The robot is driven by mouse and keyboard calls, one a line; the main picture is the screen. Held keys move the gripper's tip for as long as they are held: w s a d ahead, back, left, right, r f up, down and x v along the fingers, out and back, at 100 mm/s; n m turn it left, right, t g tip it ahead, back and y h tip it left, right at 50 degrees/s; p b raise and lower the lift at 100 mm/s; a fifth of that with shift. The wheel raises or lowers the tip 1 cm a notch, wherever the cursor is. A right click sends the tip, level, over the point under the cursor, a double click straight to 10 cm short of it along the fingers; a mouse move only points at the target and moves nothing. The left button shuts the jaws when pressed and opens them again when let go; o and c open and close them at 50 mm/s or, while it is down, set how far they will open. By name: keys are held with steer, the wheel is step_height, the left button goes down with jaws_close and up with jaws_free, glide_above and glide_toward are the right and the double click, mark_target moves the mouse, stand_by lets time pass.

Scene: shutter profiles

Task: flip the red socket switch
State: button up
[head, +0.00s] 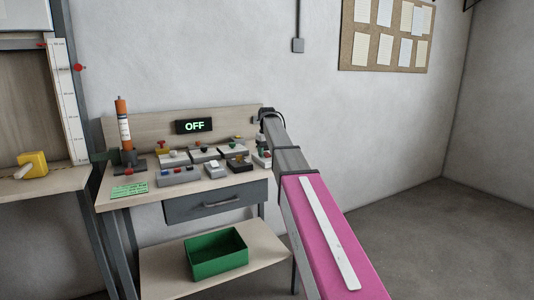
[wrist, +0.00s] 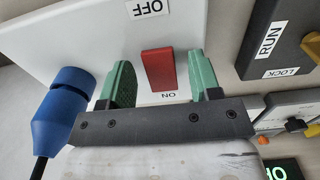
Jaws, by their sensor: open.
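The red socket switch (wrist: 158,70) is a rocker on a white socket box (wrist: 205,30), seen close in the wrist view. The box has an OFF label (wrist: 146,8) at one end of the switch and an ON label (wrist: 167,96) at the other. My gripper (wrist: 160,76) is open, with one green finger on each side of the switch and gaps between. Nothing is held. I cannot tell whether a finger touches the box. In the head view the white box (head: 262,159) seems to be at the bench's right end, small and partly hidden by my arm.
A blue plug (wrist: 66,100) with a dark cable is left of the fingers. A dark RUN/LOCK box (wrist: 278,42) is to the right. The bench (head: 215,187) holds several other switch boxes, an orange-and-white cylinder (head: 122,122) and a display reading OFF (head: 194,126).

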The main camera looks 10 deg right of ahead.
steer(key=c, duration=0.9)
steer(key=shift+w+g, duration=0.25)
steer(key=shift+g, duration=0.25)
steer(key=shift+s, duration=0.1)
steer(key=o, duration=0.9)
steer(key=shift+s, duration=0.1)
